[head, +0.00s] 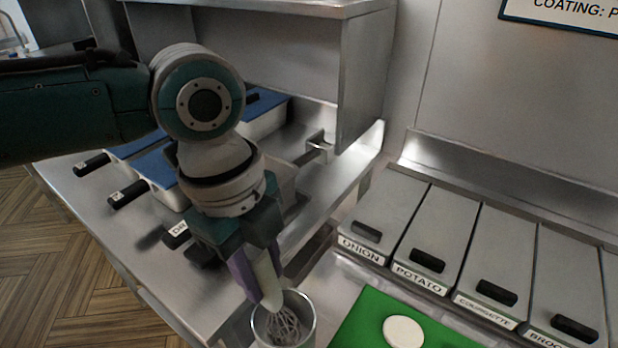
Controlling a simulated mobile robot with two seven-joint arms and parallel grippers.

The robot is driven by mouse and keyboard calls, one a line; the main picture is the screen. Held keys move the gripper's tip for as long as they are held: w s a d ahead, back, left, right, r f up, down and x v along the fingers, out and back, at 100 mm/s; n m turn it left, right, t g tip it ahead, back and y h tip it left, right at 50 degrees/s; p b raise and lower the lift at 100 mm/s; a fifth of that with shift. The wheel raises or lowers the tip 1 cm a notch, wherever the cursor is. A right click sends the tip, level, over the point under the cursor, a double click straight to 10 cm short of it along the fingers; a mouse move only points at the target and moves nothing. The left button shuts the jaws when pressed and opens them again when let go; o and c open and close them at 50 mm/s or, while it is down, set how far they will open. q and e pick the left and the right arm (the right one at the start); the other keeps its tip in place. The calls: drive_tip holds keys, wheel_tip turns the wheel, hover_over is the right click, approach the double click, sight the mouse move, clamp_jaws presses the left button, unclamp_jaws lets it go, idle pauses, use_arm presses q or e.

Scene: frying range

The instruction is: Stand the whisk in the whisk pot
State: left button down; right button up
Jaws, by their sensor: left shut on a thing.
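The whisk (284,325) has a head of thin grey wire loops pointing down. The whisk pot (308,326) is a round grey metal cup at the bottom of the head view, cut off by the lower edge. The whisk's wires show inside the pot's rim. My left gripper (266,292) is shut on the whisk, just above and at the back left of the rim. The fingers hide most of the whisk's handle. I cannot tell whether the wires touch the pot's floor. My right gripper is not in view.
A green board (362,322) with a pale round disc (403,332) lies just right of the pot. Lidded bins labelled onion (387,215), potato (437,235) and others line the right. Blue-lidded containers (158,165) stand behind my left arm, beside a metal upright panel (362,75).

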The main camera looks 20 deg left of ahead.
use_arm(q)
drive_tip(key=c, duration=0.5)
unclamp_jaws()
drive_tip(key=shift+r, duration=0.15)
